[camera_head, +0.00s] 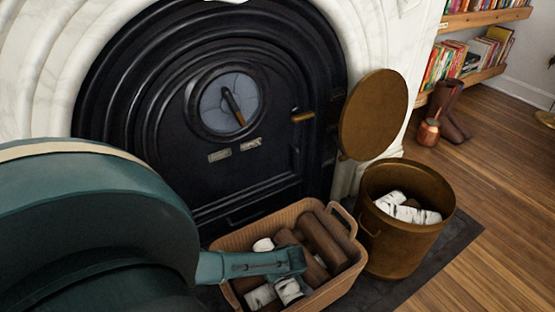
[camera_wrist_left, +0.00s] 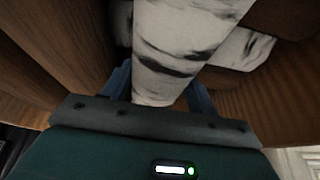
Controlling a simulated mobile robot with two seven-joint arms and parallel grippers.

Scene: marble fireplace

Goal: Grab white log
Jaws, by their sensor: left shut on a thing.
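My left gripper (camera_head: 292,272) reaches down into the brown rectangular basket (camera_head: 337,287) and is shut on a white log (camera_head: 288,291). In the left wrist view the white log (camera_wrist_left: 170,50), with dark bark marks, lies between the two blue fingers (camera_wrist_left: 158,95). Its far end runs out of the top of that view. Another white log (camera_wrist_left: 243,48) lies beside it. In the head view, white pieces (camera_head: 262,245) and several brown logs (camera_head: 325,238) share the basket. My gripper and arm hide part of the basket. My right gripper is not in view.
A round bronze bucket (camera_head: 390,245) with white logs (camera_head: 408,208) stands right of the basket, its round lid (camera_head: 373,115) raised behind it. The black fireplace door (camera_head: 250,150) is shut behind the basket. Wood floor (camera_head: 500,180) is open at right.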

